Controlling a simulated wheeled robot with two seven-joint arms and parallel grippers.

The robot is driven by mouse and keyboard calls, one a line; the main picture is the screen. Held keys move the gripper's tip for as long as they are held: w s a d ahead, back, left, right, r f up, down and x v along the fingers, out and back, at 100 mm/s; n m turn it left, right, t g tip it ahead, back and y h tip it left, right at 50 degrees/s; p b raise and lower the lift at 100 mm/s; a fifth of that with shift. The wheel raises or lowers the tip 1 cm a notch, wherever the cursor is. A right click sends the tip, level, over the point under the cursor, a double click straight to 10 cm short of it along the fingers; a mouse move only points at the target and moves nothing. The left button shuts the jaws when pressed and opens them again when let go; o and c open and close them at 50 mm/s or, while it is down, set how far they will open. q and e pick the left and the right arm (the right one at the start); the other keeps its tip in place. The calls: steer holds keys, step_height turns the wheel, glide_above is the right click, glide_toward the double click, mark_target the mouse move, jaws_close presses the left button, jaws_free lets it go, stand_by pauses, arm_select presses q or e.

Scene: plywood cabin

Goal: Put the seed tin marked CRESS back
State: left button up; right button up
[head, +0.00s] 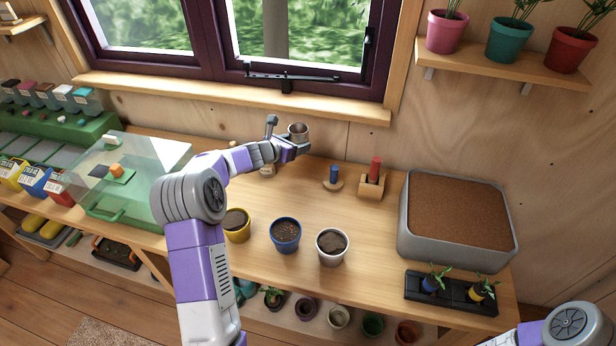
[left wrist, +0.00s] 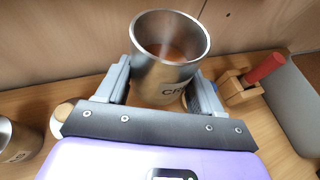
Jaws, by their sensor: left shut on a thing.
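My left gripper (head: 292,148) is shut on a metal seed tin (head: 298,129) and holds it upright near the back wall, above the rear of the bench. In the left wrist view, the tin (left wrist: 170,62) sits between the two fingers (left wrist: 163,88). Another metal tin (left wrist: 14,145) with partly visible letters stands at the left of that view. In the head view my left arm partly hides what stands below the gripper. My right gripper is out of view.
A blue-handled piece (head: 334,174) and a red-handled piece in a wooden block (head: 371,184) stand to the right. Yellow (head: 238,236), blue (head: 286,246) and white (head: 332,257) soil pots stand in front. A grey planter (head: 407,225) fills the right; a clear-lidded box (head: 170,152) is left.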

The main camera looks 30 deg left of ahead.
mark_target(297, 181)
arm_select(q)
step_height(297, 181, down, 14)
steer(key=b, duration=0.8)
steer(key=shift+w+f, duration=0.1)
steer(key=shift+f, duration=0.15)
steer(key=shift+r, duration=0.1)
steer(key=shift+f, duration=0.2)
steer(key=o, duration=1.1)
steer(key=shift+o, duration=0.2)
